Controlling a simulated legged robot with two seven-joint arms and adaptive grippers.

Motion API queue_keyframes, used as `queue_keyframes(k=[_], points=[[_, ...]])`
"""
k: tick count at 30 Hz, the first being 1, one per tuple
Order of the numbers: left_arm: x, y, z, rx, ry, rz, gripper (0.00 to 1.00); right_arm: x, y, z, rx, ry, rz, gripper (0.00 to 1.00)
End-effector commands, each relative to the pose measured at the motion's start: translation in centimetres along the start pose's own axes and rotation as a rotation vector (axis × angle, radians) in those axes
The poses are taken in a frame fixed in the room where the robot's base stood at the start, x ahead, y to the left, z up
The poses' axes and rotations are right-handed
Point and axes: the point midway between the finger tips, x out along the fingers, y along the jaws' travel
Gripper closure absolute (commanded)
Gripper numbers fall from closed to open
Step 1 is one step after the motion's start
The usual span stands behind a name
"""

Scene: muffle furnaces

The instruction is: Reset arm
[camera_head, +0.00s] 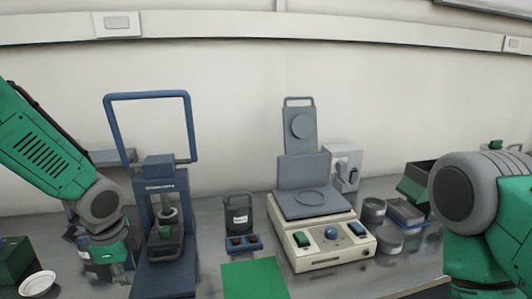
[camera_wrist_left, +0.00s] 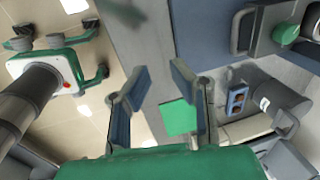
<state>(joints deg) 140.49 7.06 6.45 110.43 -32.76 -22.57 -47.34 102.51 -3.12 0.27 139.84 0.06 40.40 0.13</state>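My left arm comes in from the left in the head view. Its wrist and gripper (camera_head: 108,258) hang low beside a blue frame-like press (camera_head: 165,275), and the fingers are hard to make out there. In the left wrist view the two blue-grey fingers of my left gripper (camera_wrist_left: 158,76) stand well apart with nothing between their tips. A green mat (camera_wrist_left: 180,118) shows beyond and below the fingers, apart from them. My right arm shows at the right edge of the head view, and its gripper is out of the picture.
The green mat (camera_head: 254,279) lies at the bench front. Right of it stands a cream device (camera_head: 325,262) with knobs and a raised plate. A dark canister (camera_head: 238,216), blue tray (camera_head: 243,243), round dark pots (camera_head: 373,212) and white dish (camera_head: 37,284) stand around.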

Motion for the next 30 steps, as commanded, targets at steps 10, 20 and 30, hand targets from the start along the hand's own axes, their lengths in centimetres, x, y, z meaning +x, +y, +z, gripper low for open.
queue_keyframes(k=[10, 20, 30], points=[[5.8, 5.2, -0.9, -0.175, 0.051, 0.07, 0.8, 0.6, 0.0, 0.0, 0.0, 0.001, 0.0, 0.6], [14.1, 15.8, -0.8, -0.549, 0.076, 0.172, 0.8, 1.8, 0.0, 0.1, 0.0, 0.0, 0.0, 0.6], [20.4, 32.1, 4.8, -1.187, -0.061, 0.161, 0.8, 3.5, 0.0, 0.2, 0.0, 0.0, 0.0, 0.6]])
